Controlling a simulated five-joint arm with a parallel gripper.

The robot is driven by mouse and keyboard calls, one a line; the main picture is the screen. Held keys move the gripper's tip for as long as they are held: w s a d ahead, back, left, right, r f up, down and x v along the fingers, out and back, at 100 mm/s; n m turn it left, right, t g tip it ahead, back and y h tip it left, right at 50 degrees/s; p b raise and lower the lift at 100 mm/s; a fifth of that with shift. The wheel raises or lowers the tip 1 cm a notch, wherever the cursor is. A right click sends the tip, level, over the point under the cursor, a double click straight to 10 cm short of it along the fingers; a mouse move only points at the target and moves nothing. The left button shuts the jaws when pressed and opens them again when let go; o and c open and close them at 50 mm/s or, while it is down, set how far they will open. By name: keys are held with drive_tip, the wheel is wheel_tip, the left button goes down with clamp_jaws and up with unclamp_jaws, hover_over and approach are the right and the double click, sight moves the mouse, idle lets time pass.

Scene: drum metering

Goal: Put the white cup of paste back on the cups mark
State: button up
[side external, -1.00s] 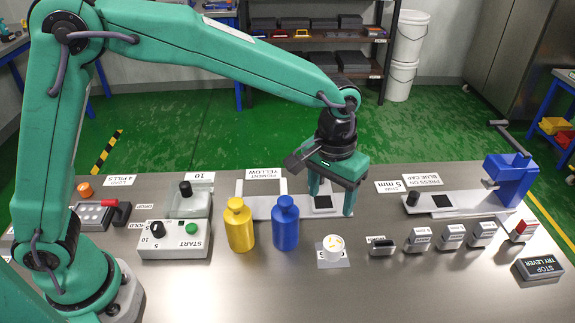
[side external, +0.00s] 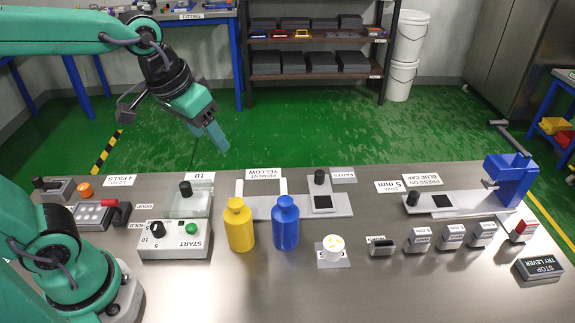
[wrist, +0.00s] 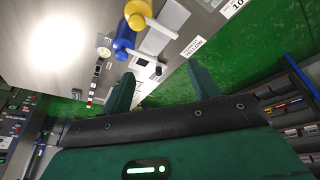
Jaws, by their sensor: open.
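The white cup (side external: 333,247) stands upright on the cups mark (side external: 334,262), a light square with lettering on the front middle of the table. Its top shows yellowish marks. The cup also shows small in the wrist view (wrist: 104,46). My gripper (side external: 218,142) is open and empty. It is raised high beyond the table's back edge, over the green floor, well away from the cup. In the wrist view its two fingers (wrist: 163,88) are spread with nothing between them.
A yellow bottle (side external: 239,228) and a blue bottle (side external: 286,226) stand left of the cup. The START box (side external: 175,240) is further left. Several small labelled blocks (side external: 450,240) and a blue press (side external: 510,180) stand to the right.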

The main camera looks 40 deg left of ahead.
drive_tip(key=s+a+f+t, duration=0.1)
drive_tip(key=s+a, duration=0.3)
drive_tip(key=s, duration=0.3)
drive_tip(key=shift+a+t+y, duration=0.3)
drive_tip(key=shift+a, duration=0.05)
drive_tip(key=shift+f, duration=0.1)
idle(0.8)
